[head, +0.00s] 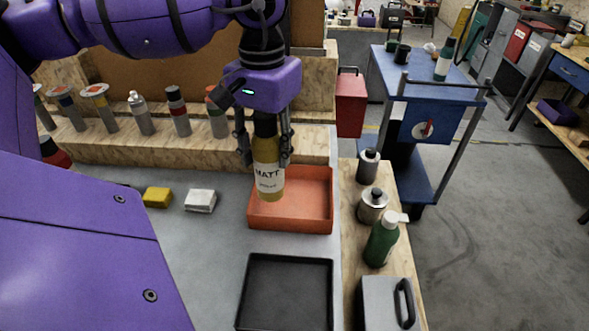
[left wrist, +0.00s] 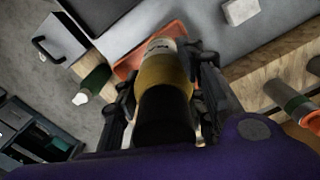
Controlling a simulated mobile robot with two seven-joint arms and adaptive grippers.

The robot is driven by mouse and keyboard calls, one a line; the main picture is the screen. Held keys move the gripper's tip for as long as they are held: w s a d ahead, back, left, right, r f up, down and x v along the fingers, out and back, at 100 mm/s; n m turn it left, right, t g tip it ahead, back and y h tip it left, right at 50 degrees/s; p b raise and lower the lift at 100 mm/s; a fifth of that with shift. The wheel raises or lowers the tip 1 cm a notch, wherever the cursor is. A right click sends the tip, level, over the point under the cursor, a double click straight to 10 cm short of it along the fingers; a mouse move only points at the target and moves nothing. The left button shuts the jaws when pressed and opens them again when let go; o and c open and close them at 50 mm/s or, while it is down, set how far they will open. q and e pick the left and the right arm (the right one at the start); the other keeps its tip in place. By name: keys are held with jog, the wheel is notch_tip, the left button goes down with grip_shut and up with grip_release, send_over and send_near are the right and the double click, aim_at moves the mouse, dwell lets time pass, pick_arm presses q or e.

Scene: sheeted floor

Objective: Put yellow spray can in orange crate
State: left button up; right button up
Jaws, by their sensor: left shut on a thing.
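The yellow spray can (head: 268,176) has a white "MATT" label and a dark cap, and it hangs upright in my left gripper (head: 265,153). The gripper is shut on its upper part. In the head view the can is in front of the left part of the orange crate (head: 318,218); I cannot tell whether its bottom is below the rim. In the left wrist view the can (left wrist: 164,72) sits between the fingers (left wrist: 165,95), with a part of the orange crate (left wrist: 128,66) behind it. My right gripper is not in view.
A black tray (head: 286,292) lies in front of the crate. A yellow block (head: 157,197) and a white block (head: 200,201) lie to its left. Several spray cans stand on the wooden ledge (head: 180,150) behind. Metal canisters and a green bottle (head: 382,241) stand on the right.

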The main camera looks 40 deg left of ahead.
pick_arm(q)
jog(key=w+f, duration=0.7)
jog(key=f, duration=0.3)
jog(key=shift+w+p, duration=0.2)
jog(key=shift+p, duration=0.15)
jog(key=shift+f, duration=0.1)
jog(key=o, duration=0.9)
jog(key=shift+f, duration=0.1)
jog(key=o, duration=0.4)
jog(key=shift+o, duration=0.2)
